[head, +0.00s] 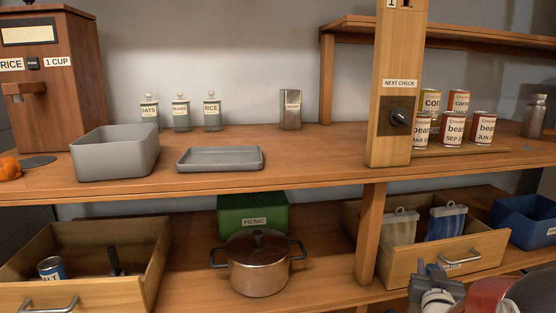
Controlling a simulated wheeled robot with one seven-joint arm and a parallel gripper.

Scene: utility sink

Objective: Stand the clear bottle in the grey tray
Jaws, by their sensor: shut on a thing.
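The grey tray (220,165) is shallow and lies empty on the upper shelf, left of the middle. A greyish bottle with a cap (535,117) stands upright at the far right of the same shelf; I cannot tell for sure whether it is the clear bottle. My gripper (436,272) is low at the bottom right, in front of the lower drawer and far from the tray. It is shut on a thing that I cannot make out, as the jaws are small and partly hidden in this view.
A deeper grey bin (115,165) stands left of the tray. Small labelled jars (181,116) and a metal tin (290,112) stand behind. A wooden post (393,140) with a knob and several cans (452,130) are to the right. Shelf space right of the tray is clear.

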